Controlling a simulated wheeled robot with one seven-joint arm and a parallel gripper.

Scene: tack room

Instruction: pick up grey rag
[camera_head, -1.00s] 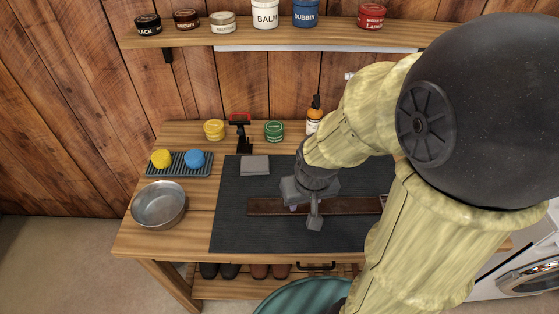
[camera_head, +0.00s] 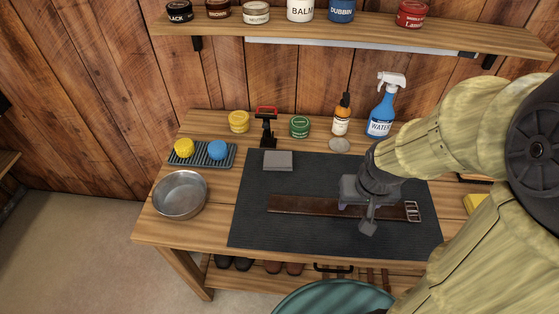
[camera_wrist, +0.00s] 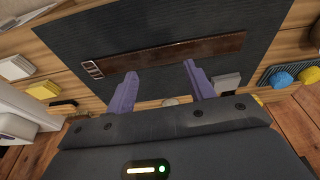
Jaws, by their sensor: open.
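The grey rag (camera_head: 278,161) lies folded flat at the back left of the dark mat (camera_head: 260,225) in the head view. My gripper (camera_head: 367,222) is above the mat, over the buckle-side half of a brown leather strap (camera_head: 310,205), to the right of the rag and nearer the front. In the wrist view its two purple fingers (camera_wrist: 161,83) are spread apart with nothing between them. My gripper is apart from the rag.
A metal bowl (camera_head: 180,194) and a tray with yellow and blue sponges (camera_head: 217,150) stand left of the mat. Behind the rag are a black tool with a red handle (camera_head: 267,127), a yellow tin (camera_head: 238,121) and a green tin (camera_head: 299,126). Bottles (camera_head: 381,115) stand further right.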

